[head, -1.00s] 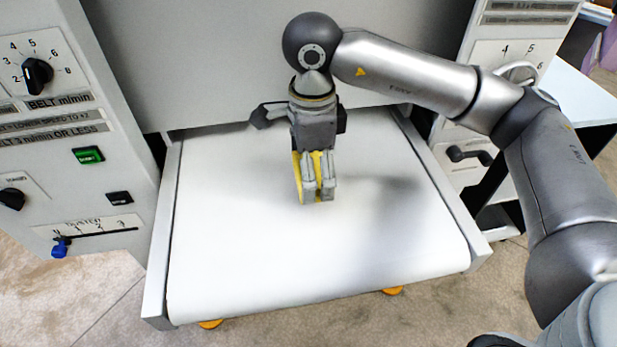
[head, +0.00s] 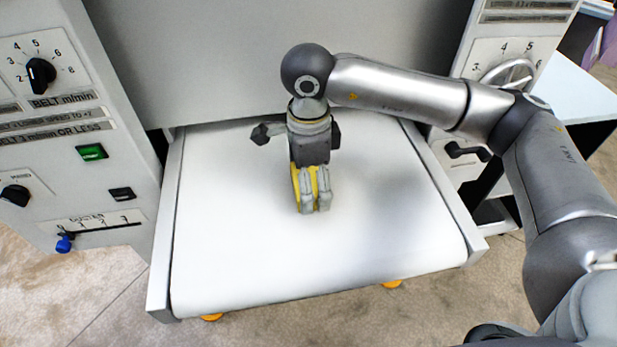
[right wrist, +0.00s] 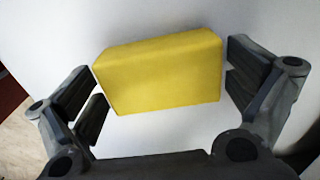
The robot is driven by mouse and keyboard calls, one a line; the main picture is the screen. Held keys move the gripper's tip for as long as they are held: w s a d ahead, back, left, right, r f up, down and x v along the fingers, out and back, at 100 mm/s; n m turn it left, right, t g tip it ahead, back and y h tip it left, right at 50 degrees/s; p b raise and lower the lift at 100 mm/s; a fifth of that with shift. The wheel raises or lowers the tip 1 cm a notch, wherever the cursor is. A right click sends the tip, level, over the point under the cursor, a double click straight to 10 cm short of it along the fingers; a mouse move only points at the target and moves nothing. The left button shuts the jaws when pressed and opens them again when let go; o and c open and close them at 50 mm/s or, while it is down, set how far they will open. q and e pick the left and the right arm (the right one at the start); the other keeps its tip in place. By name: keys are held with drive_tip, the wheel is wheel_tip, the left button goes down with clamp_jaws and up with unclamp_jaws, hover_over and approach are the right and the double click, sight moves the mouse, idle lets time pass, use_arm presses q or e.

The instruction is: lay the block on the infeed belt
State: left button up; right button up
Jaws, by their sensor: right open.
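The yellow block (right wrist: 160,72) lies between the two fingers of my right gripper (head: 314,207). In the right wrist view both fingers are close to its ends, with a narrow gap visible at the right end. In the head view the fingers mostly hide the block (head: 296,184). The gripper points down at the middle of the white infeed belt (head: 230,240) and is open. The block is at or just above the belt; I cannot tell whether its underside touches. My left gripper is not in view.
Control panels stand left (head: 75,120) and right (head: 490,60) of the belt, with knobs and a handwheel (head: 508,78). A grey machine front (head: 210,60) rises behind the belt. The belt is clear around the gripper.

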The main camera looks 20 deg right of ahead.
drive_tip(key=shift+r, duration=0.1)
drive_tip(key=shift+r, duration=0.2)
wheel_tip(320, 180, up, 12)
drive_tip(key=b, duration=0.2)
drive_tip(key=shift+f, duration=0.15)
